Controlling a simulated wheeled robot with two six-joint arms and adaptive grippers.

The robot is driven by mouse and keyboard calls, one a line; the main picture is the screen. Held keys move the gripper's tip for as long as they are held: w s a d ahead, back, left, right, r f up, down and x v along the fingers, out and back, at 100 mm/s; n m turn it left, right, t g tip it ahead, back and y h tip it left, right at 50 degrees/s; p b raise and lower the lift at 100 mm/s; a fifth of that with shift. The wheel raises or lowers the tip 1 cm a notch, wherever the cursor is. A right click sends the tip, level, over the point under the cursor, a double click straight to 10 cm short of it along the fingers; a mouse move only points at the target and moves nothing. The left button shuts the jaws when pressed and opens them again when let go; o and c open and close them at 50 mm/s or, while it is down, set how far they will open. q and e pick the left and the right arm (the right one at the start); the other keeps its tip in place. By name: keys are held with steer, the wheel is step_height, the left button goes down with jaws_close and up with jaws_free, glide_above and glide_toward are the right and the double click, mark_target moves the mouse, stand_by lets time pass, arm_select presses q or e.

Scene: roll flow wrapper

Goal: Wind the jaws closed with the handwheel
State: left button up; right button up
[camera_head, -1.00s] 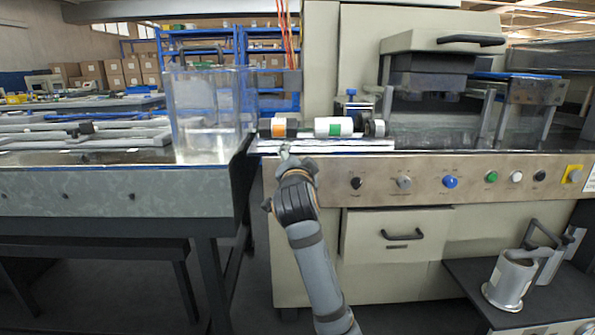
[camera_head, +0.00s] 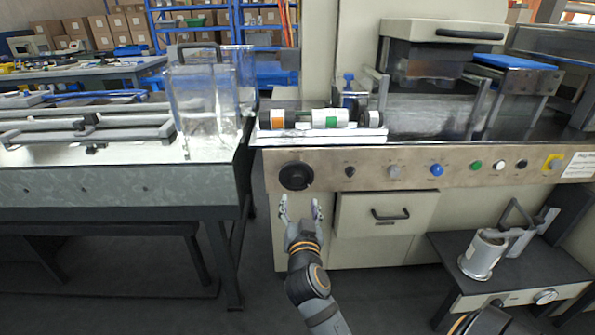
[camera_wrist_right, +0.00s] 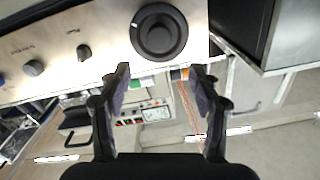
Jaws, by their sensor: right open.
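The handwheel (camera_head: 296,176) is a black round wheel on the left end of the machine's metal front panel. It also shows at the top of the right wrist view (camera_wrist_right: 158,31), with a small pale mark on its rim. My right gripper (camera_head: 301,204) is open and empty, just below the handwheel and apart from it. Its two spread fingers (camera_wrist_right: 159,82) show in the right wrist view with nothing between them. I cannot tell which part of the machine is the jaws. My left gripper is not in view.
Several small knobs and buttons, including a blue one (camera_head: 437,170), line the panel (camera_head: 330,160) to the right. White rolls (camera_head: 330,118) lie above it. A drawer (camera_head: 375,218) sits below. A clear box (camera_head: 205,95) stands left. A metal canister (camera_head: 484,254) stands lower right.

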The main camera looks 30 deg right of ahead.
mark_target(297, 181)
steer(key=shift+n, duration=0.3)
steer(key=x, duration=0.9)
steer(key=shift+w+d+f, duration=0.2)
steer(key=shift+w, duration=0.05)
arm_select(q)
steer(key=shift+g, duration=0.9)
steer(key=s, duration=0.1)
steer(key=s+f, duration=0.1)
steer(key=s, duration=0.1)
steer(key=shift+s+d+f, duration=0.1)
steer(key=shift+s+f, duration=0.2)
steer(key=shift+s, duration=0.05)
arm_select(e)
steer(key=shift+c, duration=0.4)
